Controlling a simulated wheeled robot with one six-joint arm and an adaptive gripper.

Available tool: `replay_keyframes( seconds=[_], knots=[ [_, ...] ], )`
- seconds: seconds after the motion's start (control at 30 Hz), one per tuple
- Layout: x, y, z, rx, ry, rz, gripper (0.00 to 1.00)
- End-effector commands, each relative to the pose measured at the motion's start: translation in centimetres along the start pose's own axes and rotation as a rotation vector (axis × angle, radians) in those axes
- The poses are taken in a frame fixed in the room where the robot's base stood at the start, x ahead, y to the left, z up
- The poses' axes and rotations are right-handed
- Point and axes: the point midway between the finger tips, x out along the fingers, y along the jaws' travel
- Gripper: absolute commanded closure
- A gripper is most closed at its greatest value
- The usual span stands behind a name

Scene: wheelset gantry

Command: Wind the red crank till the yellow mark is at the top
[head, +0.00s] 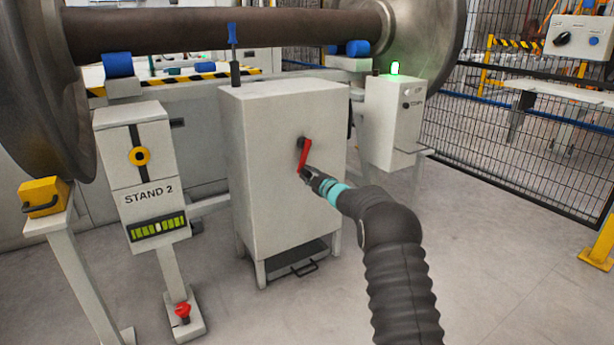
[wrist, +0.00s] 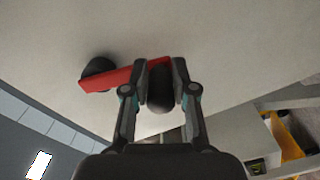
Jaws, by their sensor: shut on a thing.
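The red crank (head: 305,155) is on the front of a grey cabinet (head: 270,200). Its arm hangs down from the dark hub in the head view. In the wrist view the red arm (wrist: 118,78) runs from the hub at left to a black knob (wrist: 160,90). My gripper (head: 306,173) is shut on the knob, with a finger on each side of it in the wrist view (wrist: 160,75). A yellow ring-shaped mark (head: 139,156) sits about midway along a dark vertical slot on the STAND 2 panel, left of the cabinet.
A large wheelset axle (head: 220,28) spans above the cabinet. A blue-tipped post (head: 233,50) rises at the cabinet's top edge. A box with a lit green lamp (head: 394,68) stands to the right. A red button (head: 182,311) is low at left.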

Motion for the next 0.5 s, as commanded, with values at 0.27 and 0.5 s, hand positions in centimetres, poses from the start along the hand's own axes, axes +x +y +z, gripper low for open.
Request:
replay_keyframes(
  seconds=[0.27,0.5],
  knots=[
    [-0.23,0.98,0.29,0.002,-0.006,0.013,0.51],
    [0.21,0.14,-0.48,0.001,0.003,0.003,0.48]
  ],
)
